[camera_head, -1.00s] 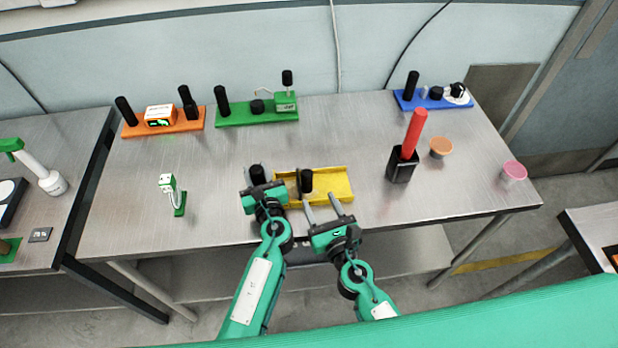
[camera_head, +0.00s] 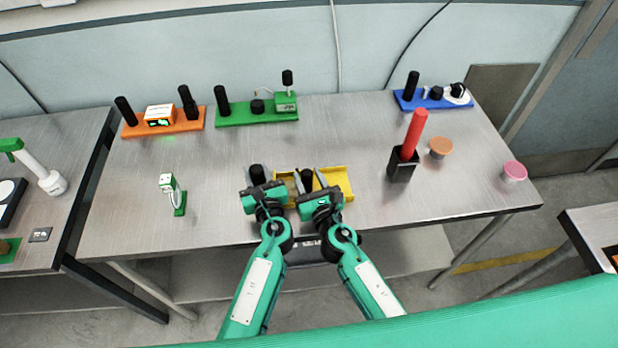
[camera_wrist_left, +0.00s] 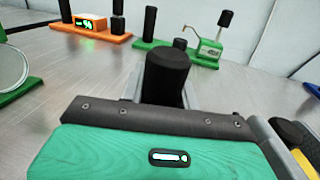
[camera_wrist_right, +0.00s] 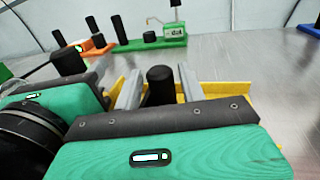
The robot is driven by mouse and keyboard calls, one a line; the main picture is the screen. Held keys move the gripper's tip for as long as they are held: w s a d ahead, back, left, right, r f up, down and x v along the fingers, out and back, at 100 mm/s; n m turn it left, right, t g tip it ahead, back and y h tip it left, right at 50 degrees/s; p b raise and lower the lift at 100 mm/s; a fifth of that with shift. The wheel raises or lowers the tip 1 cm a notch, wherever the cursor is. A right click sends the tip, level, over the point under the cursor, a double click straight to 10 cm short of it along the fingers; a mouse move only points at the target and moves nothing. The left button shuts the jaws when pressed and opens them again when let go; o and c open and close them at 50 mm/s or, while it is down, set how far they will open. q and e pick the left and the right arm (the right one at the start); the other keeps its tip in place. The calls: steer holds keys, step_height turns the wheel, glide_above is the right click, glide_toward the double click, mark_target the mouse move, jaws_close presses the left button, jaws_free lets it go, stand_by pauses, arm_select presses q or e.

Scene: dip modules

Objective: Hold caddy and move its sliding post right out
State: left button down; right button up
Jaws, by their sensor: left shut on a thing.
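The yellow caddy (camera_head: 338,178) lies on the front middle of the steel table. A black upright handle (camera_head: 257,173) stands at its left end, and my left gripper (camera_head: 262,188) is shut on that handle; it also shows in the left wrist view (camera_wrist_left: 168,75). The post shows between the fingers in the right wrist view (camera_wrist_right: 160,85); contact cannot be told. The caddy's front is partly hidden by my grippers.
A black holder (camera_head: 401,165) with a red rod stands to the right. Orange (camera_head: 441,147) and pink (camera_head: 514,171) cups lie beyond it. A small green-and-white device (camera_head: 172,192) stands left. Orange, green (camera_head: 235,118) and blue modules line the back.

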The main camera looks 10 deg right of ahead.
jaws_close()
steer(key=shift+d, duration=3.6)
steer(key=shift+o, duration=1.5)
jaws_free()
steer(key=shift+v, duration=6.05)
steer(key=shift+r, duration=0.1)
